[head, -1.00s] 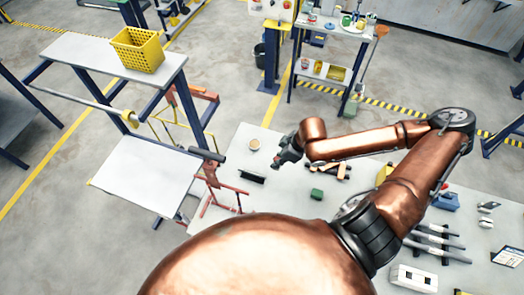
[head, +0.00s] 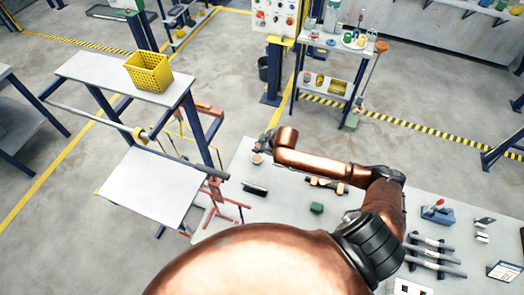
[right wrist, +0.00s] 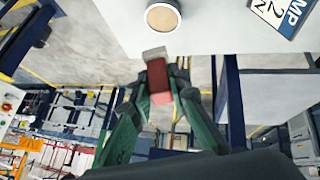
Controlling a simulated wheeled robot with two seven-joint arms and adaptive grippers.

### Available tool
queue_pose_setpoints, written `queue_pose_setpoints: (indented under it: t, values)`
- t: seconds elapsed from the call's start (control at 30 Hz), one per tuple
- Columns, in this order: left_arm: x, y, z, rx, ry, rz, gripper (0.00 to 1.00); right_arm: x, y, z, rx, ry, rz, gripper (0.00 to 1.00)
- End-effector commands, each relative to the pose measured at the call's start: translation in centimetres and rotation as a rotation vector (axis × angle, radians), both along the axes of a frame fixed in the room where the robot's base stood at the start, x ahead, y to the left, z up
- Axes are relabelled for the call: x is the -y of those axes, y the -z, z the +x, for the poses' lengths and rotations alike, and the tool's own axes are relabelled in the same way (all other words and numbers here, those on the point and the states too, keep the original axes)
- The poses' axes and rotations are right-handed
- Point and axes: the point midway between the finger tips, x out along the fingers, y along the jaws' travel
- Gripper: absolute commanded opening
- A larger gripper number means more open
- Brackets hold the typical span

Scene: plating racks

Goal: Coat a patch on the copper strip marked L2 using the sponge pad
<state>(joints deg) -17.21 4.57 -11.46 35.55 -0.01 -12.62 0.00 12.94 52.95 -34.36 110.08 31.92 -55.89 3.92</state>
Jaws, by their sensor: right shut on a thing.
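My right gripper (head: 264,144) is over the far left part of the white worktable, right beside a small round pot (head: 256,158) with a tan top. In the right wrist view its green fingers (right wrist: 160,98) are shut on a reddish block with a pale grey end (right wrist: 157,75), which looks like the sponge pad. The pot (right wrist: 162,17) is just beyond the block there, apart from it in the picture. I cannot make out a copper strip or the mark L2. My left gripper is not in view.
A red frame (head: 216,196) stands at the worktable's left edge. A dark holder (head: 254,188) and a green block (head: 317,208) lie on the worktable. A blue-legged rack with a yellow basket (head: 149,72) stands left. A lettered card (right wrist: 283,12) shows in the wrist view.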

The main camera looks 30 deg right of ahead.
Motion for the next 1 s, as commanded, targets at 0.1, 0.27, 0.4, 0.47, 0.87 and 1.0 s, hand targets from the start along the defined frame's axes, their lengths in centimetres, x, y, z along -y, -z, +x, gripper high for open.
queue_pose_setpoints:
  t: [0.1,0.27,0.4,0.47,0.87,1.0]
  values:
    - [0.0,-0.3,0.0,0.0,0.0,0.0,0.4,0.0,0.5,0.5,0.016,0.005,-0.004,0.0]
    - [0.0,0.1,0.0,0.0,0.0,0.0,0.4,0.1,0.9,0.6,0.022,0.007,-0.009,0.0]
    - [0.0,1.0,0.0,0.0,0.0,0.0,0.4,0.1,1.7,0.6,0.022,0.007,-0.009,0.0]
    - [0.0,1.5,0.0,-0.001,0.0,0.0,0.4,0.1,2.1,0.6,0.022,0.007,-0.008,0.0]
    - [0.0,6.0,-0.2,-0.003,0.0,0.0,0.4,0.1,5.8,0.6,0.022,0.007,-0.008,0.0]
    - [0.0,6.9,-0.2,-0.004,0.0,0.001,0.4,0.1,6.5,0.6,0.022,0.007,-0.008,0.0]
